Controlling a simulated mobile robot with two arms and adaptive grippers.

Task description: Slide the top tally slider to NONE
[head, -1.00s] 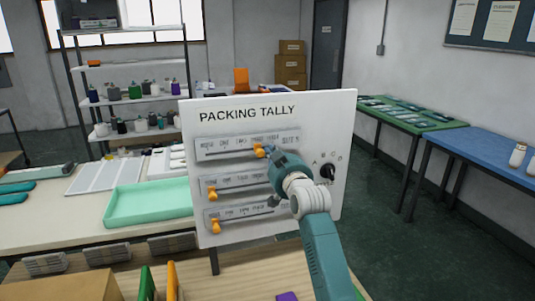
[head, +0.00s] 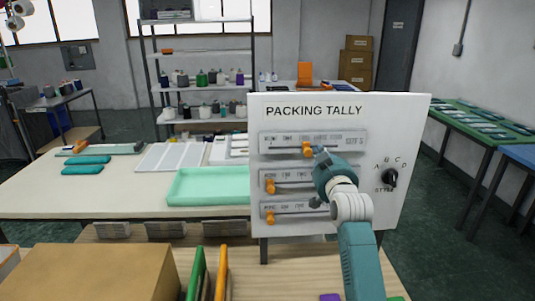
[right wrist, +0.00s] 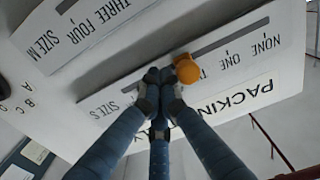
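The white PACKING TALLY board (head: 340,108) stands upright with three slider plates. The top slider's orange knob (head: 307,149) sits mid-track, around TWO, right of NONE. The right wrist view shows the orange knob (right wrist: 187,69) with NONE and ONE (right wrist: 238,58) on its right and SIZE S on its left. My right gripper (head: 318,151) has its fingers together, with nothing between them. Its fingertips (right wrist: 160,75) are beside the knob on the higher-number side, seemingly against it. My left gripper is out of view.
The middle knob (head: 270,186) and bottom knob (head: 270,218) are at the left ends of their tracks. A black STYLE dial (head: 390,178) is on the board's right. A green tray (head: 208,187) and a cardboard box (head: 92,272) are left of the board.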

